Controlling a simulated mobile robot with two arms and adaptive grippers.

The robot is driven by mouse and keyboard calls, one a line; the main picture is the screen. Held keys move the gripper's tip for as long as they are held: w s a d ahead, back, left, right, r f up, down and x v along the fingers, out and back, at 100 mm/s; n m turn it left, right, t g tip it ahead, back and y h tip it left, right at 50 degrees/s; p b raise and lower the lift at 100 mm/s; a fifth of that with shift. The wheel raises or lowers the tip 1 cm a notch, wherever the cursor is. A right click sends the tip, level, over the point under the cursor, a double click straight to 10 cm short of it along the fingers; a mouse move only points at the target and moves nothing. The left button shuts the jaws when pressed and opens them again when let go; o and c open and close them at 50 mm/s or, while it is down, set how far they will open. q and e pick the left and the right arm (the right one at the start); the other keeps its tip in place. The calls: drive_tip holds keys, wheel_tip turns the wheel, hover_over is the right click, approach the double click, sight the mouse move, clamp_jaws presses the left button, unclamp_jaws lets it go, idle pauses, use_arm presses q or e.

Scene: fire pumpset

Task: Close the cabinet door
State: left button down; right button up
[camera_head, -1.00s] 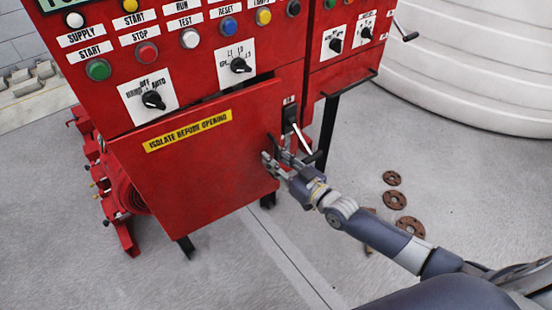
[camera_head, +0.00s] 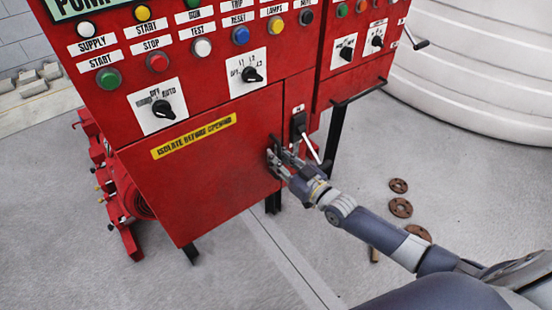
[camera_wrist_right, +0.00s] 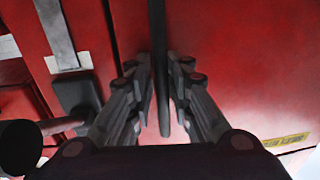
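The red cabinet door (camera_head: 205,180) carries a yellow "isolate before opening" label (camera_head: 195,136) and sits below the control panel. It looks flush, or nearly so, with the cabinet front. In the right wrist view, a dark vertical door handle (camera_wrist_right: 160,60) stands between the fingers of my right gripper (camera_wrist_right: 160,88). In the head view my right gripper (camera_head: 278,160) is at the door's right edge and hides most of the handle. My left gripper is not in view.
A black switch with a pale lever (camera_head: 301,130) is just right of the handle. A red pump (camera_head: 122,195) stands at the left. Rusty flanges (camera_head: 400,207) lie on the floor at right. A white tank (camera_head: 480,70) stands behind.

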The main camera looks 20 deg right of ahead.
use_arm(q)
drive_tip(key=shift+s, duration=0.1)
use_arm(e)
drive_tip(key=shift+s, duration=0.1)
drive_tip(key=shift+s+f, duration=0.1)
drive_tip(key=v, duration=1.1)
drive_tip(key=shift+s+d, duration=0.15)
drive_tip(key=shift+s, duration=0.2)
